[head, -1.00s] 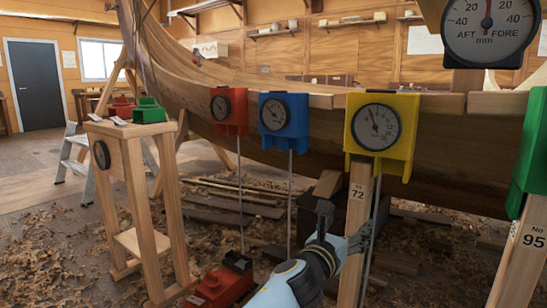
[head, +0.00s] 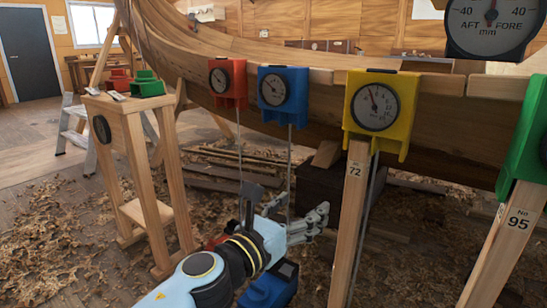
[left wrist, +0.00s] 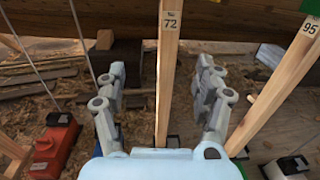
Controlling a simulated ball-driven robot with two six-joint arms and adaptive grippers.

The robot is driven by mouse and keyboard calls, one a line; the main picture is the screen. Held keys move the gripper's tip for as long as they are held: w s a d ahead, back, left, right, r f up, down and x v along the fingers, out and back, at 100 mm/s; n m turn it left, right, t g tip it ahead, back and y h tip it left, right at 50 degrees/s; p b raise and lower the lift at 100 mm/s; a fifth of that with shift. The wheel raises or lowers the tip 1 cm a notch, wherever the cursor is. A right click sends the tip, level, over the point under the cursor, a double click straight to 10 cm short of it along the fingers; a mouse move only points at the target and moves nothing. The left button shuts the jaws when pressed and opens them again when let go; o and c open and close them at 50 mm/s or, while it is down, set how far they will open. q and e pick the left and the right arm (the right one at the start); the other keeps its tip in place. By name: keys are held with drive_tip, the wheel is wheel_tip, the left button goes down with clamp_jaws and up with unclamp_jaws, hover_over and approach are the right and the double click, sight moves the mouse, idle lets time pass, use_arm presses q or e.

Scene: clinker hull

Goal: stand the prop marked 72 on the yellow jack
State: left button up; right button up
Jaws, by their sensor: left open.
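The prop marked 72 (head: 350,215) is a pale wooden post. It stands slightly tilted below the yellow gauge (head: 378,110) at the hull; its foot is outside the head view. In the left wrist view the prop (left wrist: 167,90) runs down the middle, its lower end hidden behind my gripper. My left gripper (head: 298,213) is open and empty, to the left of the prop in the head view. In the left wrist view the spread fingers (left wrist: 161,68) show on either side of the prop, without visible contact. I see no yellow jack; whether it is under the prop is hidden.
The prop marked 95 (head: 505,245) leans at the right under a green gauge (head: 530,140). A blue jack (head: 270,290) sits below my left arm; a red jack (left wrist: 52,145) stands at left in the wrist view. A wooden stand (head: 135,125) is at left. Shavings cover the floor.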

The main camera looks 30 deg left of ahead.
use_arm(q)
drive_tip(key=s+a+r+m+g+h, duration=0.1)
drive_tip(key=a+r+m+h, duration=0.2)
drive_tip(key=r, duration=0.6)
drive_tip(key=shift+a+r+m+h, duration=0.3)
drive_tip(key=shift+a+h, duration=0.55)
drive_tip(key=shift+h, duration=0.25)
drive_tip(key=shift+s, duration=0.1)
drive_tip(key=s+b, duration=0.3)
drive_tip(key=s, duration=0.1)
drive_tip(key=shift+s+f, duration=0.1)
drive_tip(key=shift+s, duration=0.3)
drive_tip(key=shift+s+a, duration=0.1)
